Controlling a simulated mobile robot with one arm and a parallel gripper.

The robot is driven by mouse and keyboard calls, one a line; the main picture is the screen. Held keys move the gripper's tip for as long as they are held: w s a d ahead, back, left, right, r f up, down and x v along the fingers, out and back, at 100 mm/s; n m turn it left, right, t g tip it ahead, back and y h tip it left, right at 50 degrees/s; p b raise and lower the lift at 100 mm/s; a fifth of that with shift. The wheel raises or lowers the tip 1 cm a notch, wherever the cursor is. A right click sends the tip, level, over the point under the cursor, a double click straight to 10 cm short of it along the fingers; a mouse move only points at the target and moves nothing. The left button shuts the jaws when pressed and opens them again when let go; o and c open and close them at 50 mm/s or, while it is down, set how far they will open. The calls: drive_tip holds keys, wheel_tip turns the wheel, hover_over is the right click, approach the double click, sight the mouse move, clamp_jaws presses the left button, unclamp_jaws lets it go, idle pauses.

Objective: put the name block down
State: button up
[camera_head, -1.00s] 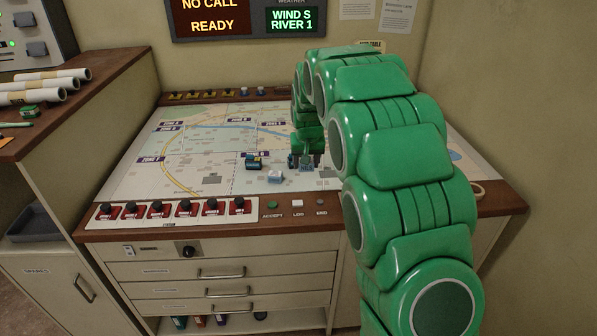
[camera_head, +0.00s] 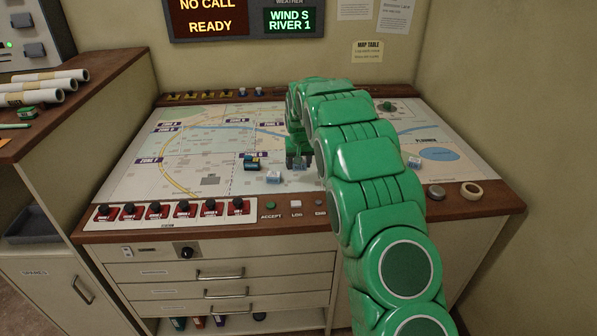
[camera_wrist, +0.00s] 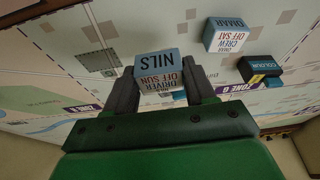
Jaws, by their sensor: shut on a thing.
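The name block reading NILS, DRIVER OFF SUN (camera_wrist: 157,64) is blue with a white face. It sits between the two dark fingers of my gripper (camera_wrist: 160,88) in the wrist view. My gripper (camera_head: 299,160) is shut on it over the front middle of the map in the head view. I cannot tell whether the block touches the map. A second name block, OMAR, CREW OFF SAT (camera_wrist: 225,36), lies on the map (camera_head: 130,178) to the left of my gripper in the head view. It also shows there (camera_head: 273,177).
A black and blue block (camera_head: 251,163) lies left of the OMAR block, by the Zone G label. Red station switches (camera_head: 183,210) and accept, log and end buttons line the front edge.

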sight(299, 179)
drive_tip(key=shift+w+f, duration=0.95)
drive_tip(key=shift+f, duration=1.8)
drive_tip(key=shift+f, duration=0.15)
drive_tip(key=o, duration=1)
